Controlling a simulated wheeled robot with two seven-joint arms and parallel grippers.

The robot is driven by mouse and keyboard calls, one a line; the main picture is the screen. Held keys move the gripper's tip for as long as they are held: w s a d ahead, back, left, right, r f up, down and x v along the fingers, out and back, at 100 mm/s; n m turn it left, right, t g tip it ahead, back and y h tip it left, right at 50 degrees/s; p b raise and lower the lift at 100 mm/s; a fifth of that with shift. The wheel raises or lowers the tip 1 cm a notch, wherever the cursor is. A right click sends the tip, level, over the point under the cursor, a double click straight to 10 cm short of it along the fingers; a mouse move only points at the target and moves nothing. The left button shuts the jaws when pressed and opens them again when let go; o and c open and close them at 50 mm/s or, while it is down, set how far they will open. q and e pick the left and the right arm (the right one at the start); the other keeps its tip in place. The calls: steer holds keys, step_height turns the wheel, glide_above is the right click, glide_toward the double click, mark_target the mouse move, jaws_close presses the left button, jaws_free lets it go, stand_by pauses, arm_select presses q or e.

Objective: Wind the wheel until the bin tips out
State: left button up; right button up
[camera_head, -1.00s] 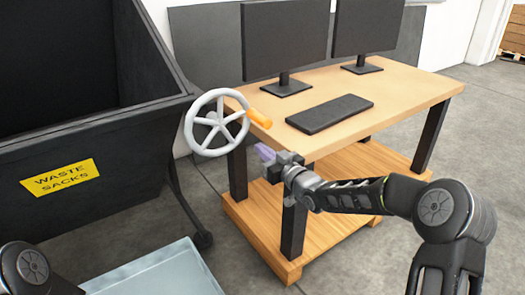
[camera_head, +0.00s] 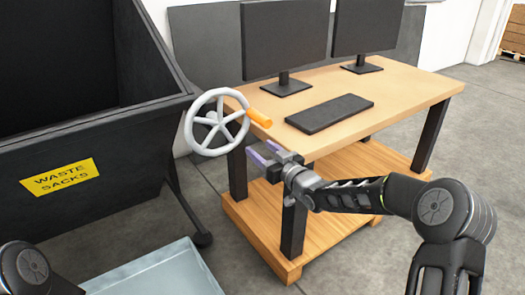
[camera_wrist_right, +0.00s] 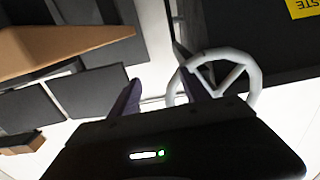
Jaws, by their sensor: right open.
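The light grey spoked wheel (camera_head: 217,122) is on the side of the black bin (camera_head: 90,130), with an orange handle (camera_head: 258,117) sticking out to the right from its rim. The bin stands upright and bears a yellow "WASTE SACKS" label (camera_head: 60,178). My right gripper (camera_head: 262,154) is open and empty, just below and right of the wheel, apart from the handle. In the right wrist view its two purple fingers (camera_wrist_right: 162,92) stand spread, with the wheel (camera_wrist_right: 248,68) behind the right finger. My left gripper is out of view; only part of my left arm shows at the lower left.
A wooden desk (camera_head: 390,90) with two monitors (camera_head: 285,38) and a keyboard (camera_head: 329,114) stands right of the wheel, close behind my right gripper. A pale blue-grey tray (camera_head: 160,275) lies at the bottom, in front of the bin.

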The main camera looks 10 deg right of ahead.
stand_by(0.6)
steer(key=v, duration=1.2)
